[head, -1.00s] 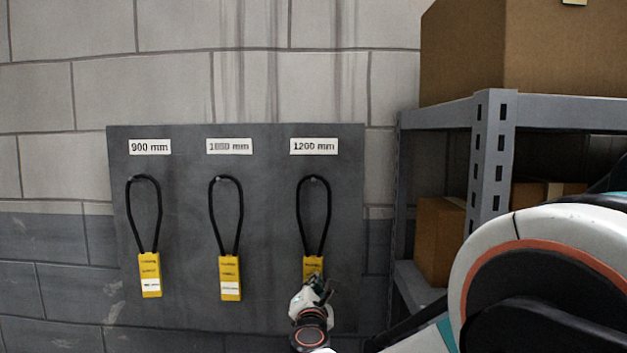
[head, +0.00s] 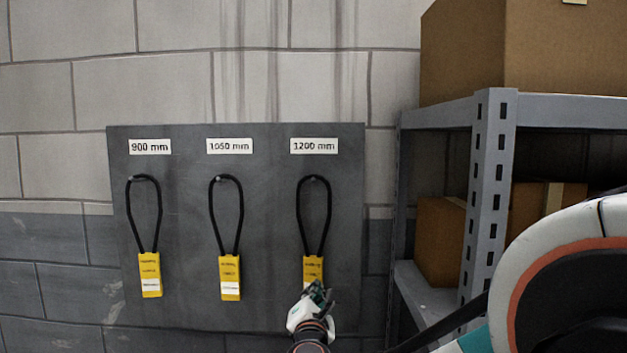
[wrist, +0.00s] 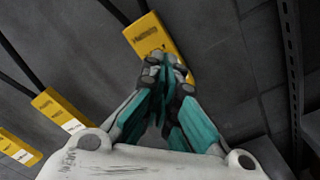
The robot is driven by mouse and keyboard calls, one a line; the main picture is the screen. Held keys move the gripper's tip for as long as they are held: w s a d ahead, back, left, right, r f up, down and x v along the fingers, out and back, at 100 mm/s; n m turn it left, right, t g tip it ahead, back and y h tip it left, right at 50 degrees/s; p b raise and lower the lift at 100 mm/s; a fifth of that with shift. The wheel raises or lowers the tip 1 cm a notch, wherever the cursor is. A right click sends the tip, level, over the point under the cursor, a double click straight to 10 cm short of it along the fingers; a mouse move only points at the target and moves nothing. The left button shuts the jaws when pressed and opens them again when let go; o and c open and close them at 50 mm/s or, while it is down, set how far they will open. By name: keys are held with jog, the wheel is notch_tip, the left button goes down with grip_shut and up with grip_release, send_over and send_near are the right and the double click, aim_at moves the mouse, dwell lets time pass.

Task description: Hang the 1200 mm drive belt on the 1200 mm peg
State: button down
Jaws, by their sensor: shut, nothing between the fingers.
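A black belt loop (head: 314,215) hangs on the peg (head: 313,178) under the "1200 mm" label (head: 313,146). Its yellow tag (head: 313,267) hangs at the lower end, with its lower part hidden behind my gripper in the head view. My gripper (head: 319,292) is in front of the tag's lower part. In the wrist view, my gripper (wrist: 166,65) has its fingertips together and empty, overlapping the yellow tag (wrist: 149,36) in the picture. Whether they touch the tag I cannot tell.
A belt (head: 227,215) with a yellow tag hangs under "1050 mm", and another (head: 144,213) under "900 mm". All hang on a dark grey board (head: 185,310). A metal shelf (head: 490,190) with cardboard boxes (head: 440,240) stands close on the right.

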jog(key=s, duration=0.5)
dwell(0.6)
